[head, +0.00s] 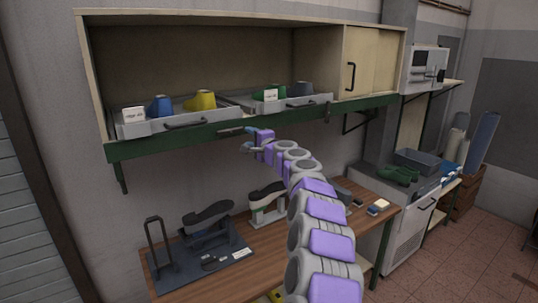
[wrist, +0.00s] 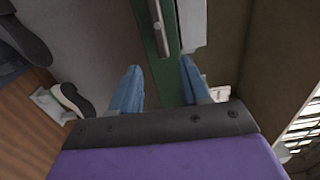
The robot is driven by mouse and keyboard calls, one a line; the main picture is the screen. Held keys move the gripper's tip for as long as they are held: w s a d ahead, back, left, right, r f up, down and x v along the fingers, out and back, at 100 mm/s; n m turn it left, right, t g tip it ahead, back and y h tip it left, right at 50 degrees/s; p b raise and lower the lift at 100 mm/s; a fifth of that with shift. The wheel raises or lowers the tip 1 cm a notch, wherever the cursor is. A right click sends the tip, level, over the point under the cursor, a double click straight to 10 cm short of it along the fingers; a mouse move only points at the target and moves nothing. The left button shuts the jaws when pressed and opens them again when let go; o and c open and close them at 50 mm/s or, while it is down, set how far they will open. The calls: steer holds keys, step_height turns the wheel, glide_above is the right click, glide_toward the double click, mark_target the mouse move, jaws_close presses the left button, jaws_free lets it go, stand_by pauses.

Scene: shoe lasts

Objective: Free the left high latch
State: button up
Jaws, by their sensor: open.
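A slim grey metal latch (head: 231,131) sits on the green front rail (head: 175,142) of the high shelf, near the right end of the left tray. In the wrist view the latch (wrist: 156,14) is a narrow bar with a small round knob, running along the green rail (wrist: 166,92). My gripper (head: 246,147) is just right of and slightly below the latch. Its blue fingers are apart in the wrist view (wrist: 161,68), with the green rail visible between them. Nothing is between the fingers, and the latch lies beyond the tips. Any contact cannot be told.
The left grey tray (head: 180,125) holds a blue and a yellow piece; another tray (head: 305,101) is to its right. A workbench (head: 185,275) below carries shoe lasts on stands. The wall between is clear.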

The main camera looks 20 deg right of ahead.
steer(key=b+v, duration=0.3)
steer(key=v, duration=0.7)
steer(key=s+a+f+n+g+y+b, duration=0.1)
steer(key=s+a+n+g+y+b, duration=0.2)
steer(key=s+a, duration=0.5)
steer(key=s+a+f+n+g+y+b, duration=0.1)
steer(key=s+a+n+g+y, duration=0.15)
steer(key=s+a+n, duration=0.6)
steer(key=s+a+f+n+g+b, duration=0.15)
steer(key=s+a+f+g, duration=0.35)
steer(key=s+a+f, duration=0.5)
steer(key=s+d+f+g+h+b, duration=0.2)
steer(key=s+d+f, duration=0.4)
steer(key=s, duration=0.5)
steer(key=s+d+f+n+g+h+b, duration=0.1)
steer(key=s+d+f+h, duration=0.4)
steer(key=s+f, duration=0.5)
steer(key=s+d+f+g+h+b, duration=0.3)
steer(key=s+f, duration=0.6)
steer(key=s, duration=0.4)
steer(key=d+g+h, duration=0.1)
steer(key=d+g, duration=0.1)
steer(key=d, duration=0.1)
steer(key=shift+s+d+n, duration=0.4)
